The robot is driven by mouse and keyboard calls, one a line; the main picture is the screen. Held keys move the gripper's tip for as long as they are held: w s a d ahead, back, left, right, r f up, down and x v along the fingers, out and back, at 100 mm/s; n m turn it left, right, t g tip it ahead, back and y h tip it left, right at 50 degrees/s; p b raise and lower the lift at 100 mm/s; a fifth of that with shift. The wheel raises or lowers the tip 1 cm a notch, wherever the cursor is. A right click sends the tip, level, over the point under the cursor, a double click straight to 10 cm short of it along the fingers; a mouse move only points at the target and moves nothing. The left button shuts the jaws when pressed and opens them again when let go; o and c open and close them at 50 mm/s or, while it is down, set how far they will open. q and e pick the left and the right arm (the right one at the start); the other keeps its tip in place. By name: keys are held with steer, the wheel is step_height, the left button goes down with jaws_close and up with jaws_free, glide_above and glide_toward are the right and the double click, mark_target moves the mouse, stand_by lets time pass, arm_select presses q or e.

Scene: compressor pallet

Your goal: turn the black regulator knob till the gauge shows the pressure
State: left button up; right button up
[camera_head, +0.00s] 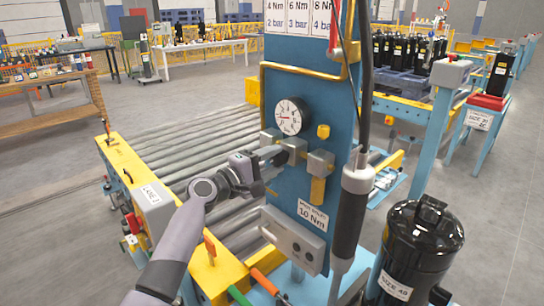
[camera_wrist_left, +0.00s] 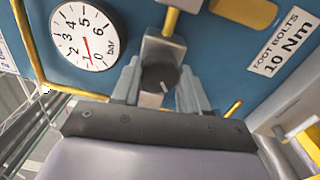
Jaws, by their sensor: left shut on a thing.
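The black regulator knob (camera_wrist_left: 160,76) shows in the wrist view with a pale index line, on a grey regulator body (camera_wrist_left: 160,48). My left gripper (camera_head: 273,155) is shut on it, one finger on each side; the fingers also show in the wrist view (camera_wrist_left: 160,88). In the head view the knob is mostly hidden by the fingers. The round white gauge (camera_head: 291,117) is above the knob on the blue panel (camera_head: 338,133). In the wrist view the gauge (camera_wrist_left: 84,36) reads in bar, and its red needle points near the low end, seemingly between 0 and 1. My right gripper is not in view.
A yellow pipe (camera_head: 305,71) crosses the panel. A dark hanging tool (camera_head: 350,212) is right of the knob. A black compressor (camera_head: 418,245) stands at lower right. A roller conveyor (camera_head: 205,150) lies behind my left arm. A card above lists bar values.

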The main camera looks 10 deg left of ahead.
arm_select(q)
steer(key=shift+n, duration=0.6)
steer(key=o, duration=1.1)
steer(key=shift+c, duration=0.2)
steer(key=shift+s, duration=0.1)
steer(key=v, duration=0.7)
steer(key=shift+f, duration=0.15)
